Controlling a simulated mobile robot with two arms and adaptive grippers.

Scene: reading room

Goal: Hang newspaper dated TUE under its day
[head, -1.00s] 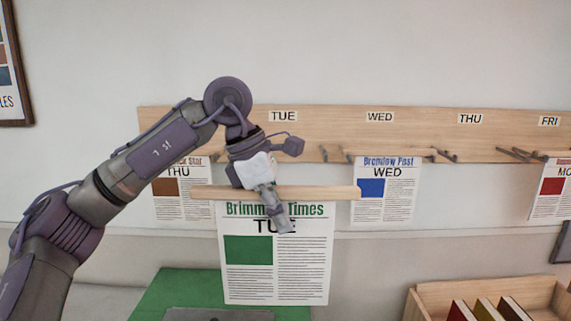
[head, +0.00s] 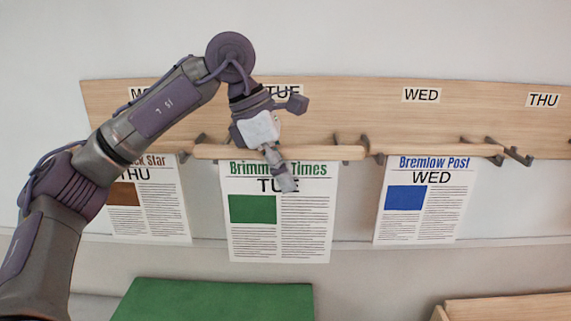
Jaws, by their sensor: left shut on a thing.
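My left gripper (head: 280,178) is shut on the wooden rod (head: 325,153) of a newspaper, the Brimmer Times (head: 310,220), dated TUE with a green picture block. The newspaper hangs straight down and the rod is about level. It is below the TUE label (head: 290,91) on the wooden wall rack (head: 350,105), which my wrist partly covers. Hooks show near both rod ends, one at the right (head: 366,145). I cannot tell whether the rod touches them. My right gripper is out of view.
A THU newspaper (head: 150,210) hangs at left under the MON label, partly behind my arm. The Bremlow Post, dated WED (head: 420,215), hangs under WED (head: 421,95). The hooks under THU (head: 543,100) look empty. A green surface (head: 210,300) and a wooden box edge (head: 505,308) are below.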

